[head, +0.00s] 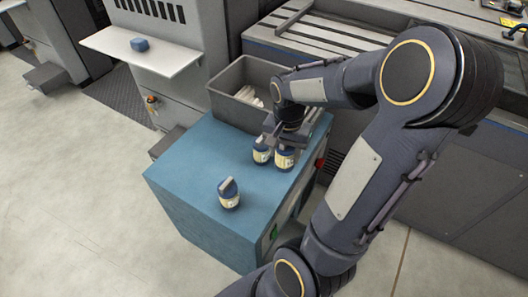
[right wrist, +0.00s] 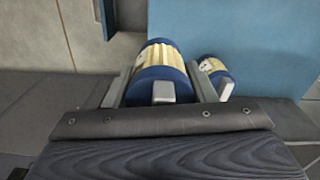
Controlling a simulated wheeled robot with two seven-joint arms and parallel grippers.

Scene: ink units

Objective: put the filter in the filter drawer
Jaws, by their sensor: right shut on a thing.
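My right gripper (head: 284,142) is over the blue cabinet top and is shut on a blue-and-cream filter (head: 284,159). In the right wrist view this filter (right wrist: 160,60) sits between the two fingers, its blue cap towards the camera. A second similar filter (head: 262,152) stands just left of it, and it also shows beside the right finger in the right wrist view (right wrist: 215,73). A third filter (head: 229,194) stands nearer the front of the top. I cannot make out an open filter drawer. My left gripper is not in view.
The blue cabinet (head: 185,176) has clear room on its left and front top. A grey bin (head: 228,101) with white items stands at its back. A white shelf (head: 155,57) holds a small blue object (head: 139,45). Grey machines stand behind and to the right.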

